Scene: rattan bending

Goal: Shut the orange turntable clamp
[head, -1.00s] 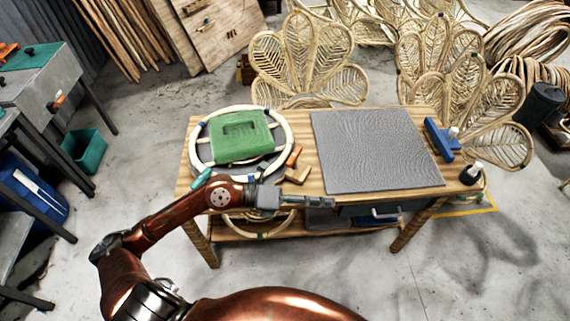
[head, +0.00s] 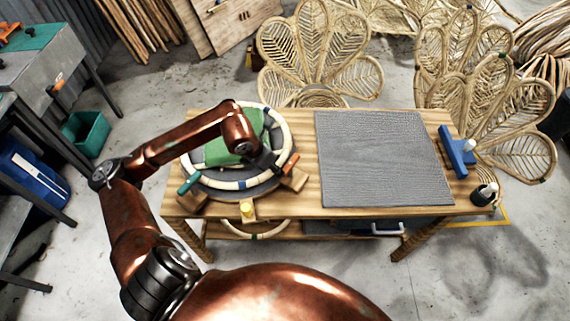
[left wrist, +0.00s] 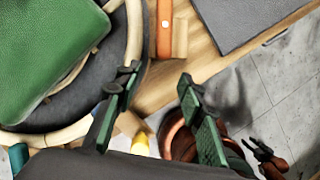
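The orange clamp (head: 291,164) sits on a wooden block at the right side of the dark round turntable (head: 240,191). In the left wrist view its orange lever (left wrist: 164,28) lies beyond my fingertips, at the top; I cannot tell whether it is open or shut. My left gripper (head: 265,161) is just left of the clamp in the head view. In the left wrist view my left gripper (left wrist: 158,85) has its fingers apart with nothing between them. A dark, jointed part of mine at the lower right there may be my right gripper; its state is unclear.
A pale rattan ring (head: 285,134) and a green pad (head: 222,152) lie on the turntable. A teal clamp (head: 189,184) and a yellow clamp (head: 246,207) stand at its near edge. A grey mat (head: 380,158) covers the table's middle; a blue tool (head: 457,152) lies beyond it.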

